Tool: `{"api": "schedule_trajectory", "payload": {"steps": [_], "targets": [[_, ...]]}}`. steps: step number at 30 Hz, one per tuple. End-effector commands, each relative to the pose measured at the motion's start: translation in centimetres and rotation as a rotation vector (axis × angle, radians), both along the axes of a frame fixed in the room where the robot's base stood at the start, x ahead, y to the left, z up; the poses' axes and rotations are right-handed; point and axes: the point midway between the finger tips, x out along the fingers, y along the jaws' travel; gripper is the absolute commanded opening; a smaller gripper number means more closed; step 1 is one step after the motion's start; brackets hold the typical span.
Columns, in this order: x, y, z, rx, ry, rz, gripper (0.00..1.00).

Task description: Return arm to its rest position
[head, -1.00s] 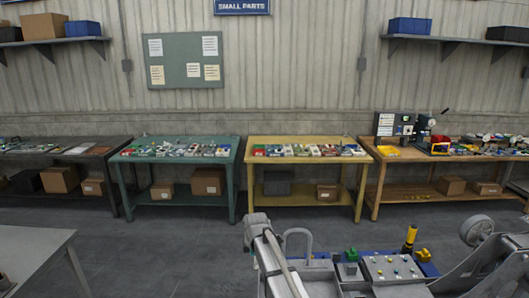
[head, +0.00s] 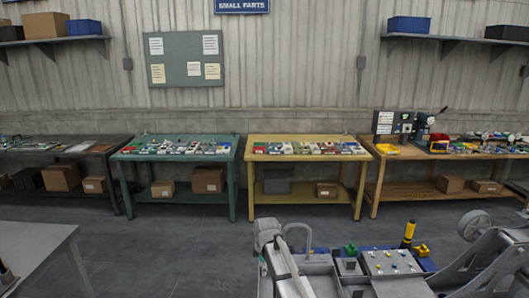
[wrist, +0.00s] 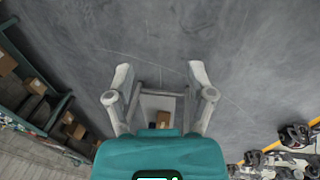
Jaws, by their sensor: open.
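My gripper (wrist: 159,72) shows in the wrist view with its two pale grey fingers spread apart. It is open, with nothing held between the fingertips. Beyond them is bare grey floor, and lower between the fingers a pale surface with a small brown object shows. The teal housing in the lower middle of that view is part of my gripper. In the head view, grey links that look like my arm lie low at the bottom centre and right. My gripper cannot be made out there.
A teal bench (head: 125,157) and a yellow bench (head: 252,157) with small parts stand along the wall. A wooden bench (head: 372,204) stands right, a dark bench (head: 104,158) left. A grey table (head: 40,240) is at the near left. The floor (head: 160,250) between is clear.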

Motion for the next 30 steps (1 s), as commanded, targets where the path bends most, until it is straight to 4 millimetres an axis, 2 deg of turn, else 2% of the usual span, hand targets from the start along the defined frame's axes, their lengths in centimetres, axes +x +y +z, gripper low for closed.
{"api": "schedule_trajectory", "payload": {"steps": [8,21,30], "targets": [[-4.5,-4.3,-2.2,0.031,0.039,-0.296,0.7],[-14.7,-12.5,-6.3,0.082,0.117,-1.005,0.7],[-20.9,-16.1,-8.4,0.096,0.15,-1.429,0.7]]}}
